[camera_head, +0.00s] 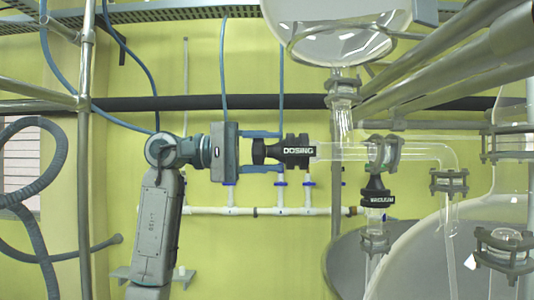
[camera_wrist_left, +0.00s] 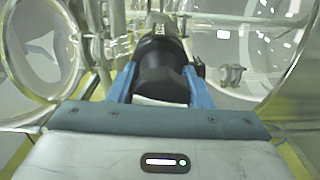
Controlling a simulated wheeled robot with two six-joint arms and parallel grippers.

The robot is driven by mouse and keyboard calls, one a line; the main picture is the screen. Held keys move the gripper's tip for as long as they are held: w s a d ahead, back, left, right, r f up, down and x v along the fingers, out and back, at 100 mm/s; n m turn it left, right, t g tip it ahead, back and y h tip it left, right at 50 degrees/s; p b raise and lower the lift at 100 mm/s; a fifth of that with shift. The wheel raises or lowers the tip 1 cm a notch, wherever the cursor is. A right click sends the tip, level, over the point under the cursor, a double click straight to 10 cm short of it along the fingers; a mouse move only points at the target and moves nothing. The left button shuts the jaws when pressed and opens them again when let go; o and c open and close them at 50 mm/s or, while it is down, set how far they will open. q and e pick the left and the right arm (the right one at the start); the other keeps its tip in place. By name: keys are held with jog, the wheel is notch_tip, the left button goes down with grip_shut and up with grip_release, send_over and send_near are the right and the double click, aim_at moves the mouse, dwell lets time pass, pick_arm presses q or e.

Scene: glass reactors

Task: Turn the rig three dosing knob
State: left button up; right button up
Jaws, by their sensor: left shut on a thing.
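The black dosing knob (camera_head: 263,151) sits at the left end of the black valve body marked DOSING (camera_head: 298,150), on a horizontal glass pipe. My left gripper (camera_head: 272,151) comes in from the left, level with the knob. Its blue fingers lie above and below the knob and are shut on it. In the left wrist view the black knob (camera_wrist_left: 162,72) lies between the two blue fingers (camera_wrist_left: 162,86). The knob's far side is hidden there. My right gripper is not in view.
A black knob marked VACUUM (camera_head: 376,197) hangs below the glass pipe (camera_head: 345,152) at right. A large glass vessel (camera_head: 340,40) is above, with rounded glass at lower right. Metal poles (camera_head: 85,150) stand at left. White piping (camera_head: 250,211) runs along the yellow wall.

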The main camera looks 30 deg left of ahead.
pick_arm(q)
jog(key=shift+f, duration=0.1)
dwell(0.4)
jog(key=o, duration=1)
jog(key=b+v, duration=0.4)
jog(key=v, duration=0.7)
